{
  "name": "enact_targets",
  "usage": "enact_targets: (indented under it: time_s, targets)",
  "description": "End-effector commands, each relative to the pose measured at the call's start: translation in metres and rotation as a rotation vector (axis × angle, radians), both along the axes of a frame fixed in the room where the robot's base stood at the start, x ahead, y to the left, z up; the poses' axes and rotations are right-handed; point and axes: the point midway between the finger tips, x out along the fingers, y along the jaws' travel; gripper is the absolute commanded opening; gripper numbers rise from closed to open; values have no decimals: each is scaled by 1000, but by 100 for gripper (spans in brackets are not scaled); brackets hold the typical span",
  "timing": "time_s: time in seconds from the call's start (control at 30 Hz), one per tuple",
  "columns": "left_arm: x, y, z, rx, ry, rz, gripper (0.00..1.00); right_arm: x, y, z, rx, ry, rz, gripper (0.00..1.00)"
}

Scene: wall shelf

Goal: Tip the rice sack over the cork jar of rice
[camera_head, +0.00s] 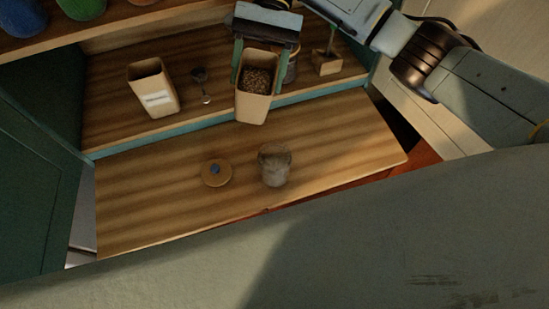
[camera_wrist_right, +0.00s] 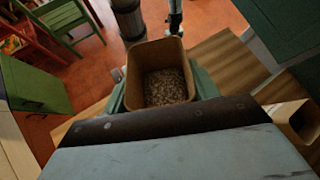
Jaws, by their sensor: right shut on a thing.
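My right gripper (camera_head: 259,72) is shut on the rice sack (camera_head: 254,109), a tan, open-topped sack with brownish grains inside. The sack is nearly upright, its mouth facing up, between the green fingers. The wrist view looks into the sack (camera_wrist_right: 165,87), and the grains lie low inside. The jar (camera_head: 274,169), clear with greyish contents, stands open on the lower wooden board, below the sack in the picture and apart from it. My left gripper is not in view.
On the raised wooden shelf stand another tan sack (camera_head: 153,99) with a white label, a dark spoon (camera_head: 203,85) and a small wooden block (camera_head: 327,66). A dark jar (camera_head: 292,68) is partly hidden behind the right gripper. The board left of the lid is clear.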

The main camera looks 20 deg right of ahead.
Motion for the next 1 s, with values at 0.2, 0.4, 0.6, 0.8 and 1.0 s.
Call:
enact_targets:
  time_s: [0.2,0.4,0.6,0.8,1.0]
  targets:
    - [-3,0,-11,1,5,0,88,-3,-1,-30,24,-106,-1,4]
    - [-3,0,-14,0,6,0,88,-5,-2,-60,47,-203,-2,4]
    - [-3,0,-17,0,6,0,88,-8,-2,-88,70,-302,-2,4]
    - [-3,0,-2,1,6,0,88,-11,-3,-93,92,-401,-1,4]
    - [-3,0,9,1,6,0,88,-14,-3,-99,113,-494,-2,4]
